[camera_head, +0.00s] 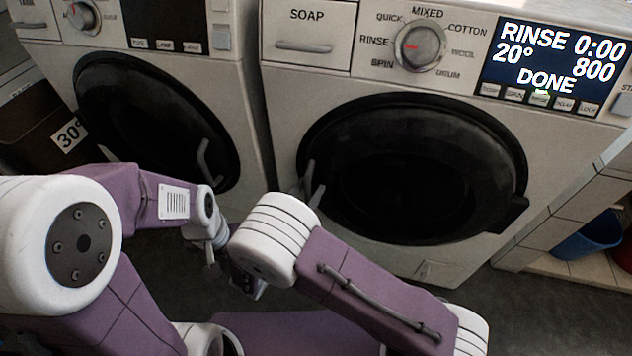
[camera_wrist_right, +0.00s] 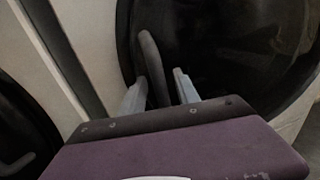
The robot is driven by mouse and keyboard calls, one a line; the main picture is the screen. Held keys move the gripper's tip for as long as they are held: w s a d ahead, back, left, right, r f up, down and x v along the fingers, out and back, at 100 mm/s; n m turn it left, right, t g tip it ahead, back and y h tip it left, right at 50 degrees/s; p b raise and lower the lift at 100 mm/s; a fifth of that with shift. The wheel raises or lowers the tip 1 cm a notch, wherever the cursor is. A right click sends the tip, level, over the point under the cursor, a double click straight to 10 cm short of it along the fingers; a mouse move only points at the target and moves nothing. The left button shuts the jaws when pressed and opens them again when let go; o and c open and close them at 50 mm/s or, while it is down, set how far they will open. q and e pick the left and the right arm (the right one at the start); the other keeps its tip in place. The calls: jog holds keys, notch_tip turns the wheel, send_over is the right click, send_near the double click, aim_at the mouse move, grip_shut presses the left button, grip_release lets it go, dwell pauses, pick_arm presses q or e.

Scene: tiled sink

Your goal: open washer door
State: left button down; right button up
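The right washer (camera_head: 275,110), whose display reads DONE, has a round black door (camera_head: 410,170) that looks closed. Its grey handle (camera_head: 309,172) is at the door's left edge, and it also shows in the wrist view (camera_wrist_right: 152,68). My right gripper (camera_head: 313,194) is at this handle, its body mostly hidden behind my white arm joint. In the wrist view its two pale fingers (camera_wrist_right: 160,92) are apart, the handle between them and nearer the left finger; contact is unclear. My left gripper (camera_head: 230,265) hangs low before the washers, partly hidden; its opening cannot be made out.
A second washer (camera_head: 235,110) stands on the left, its black door (camera_head: 140,120) looking closed. A narrow gap separates the machines. A dark basket marked 30° (camera_head: 35,130) is at far left. A blue bucket (camera_head: 588,238) is at right. Dark floor lies in front.

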jog(key=shift+s+r, duration=0.1)
jog(key=shift+s, duration=0.05)
grip_shut()
dwell(1.3)
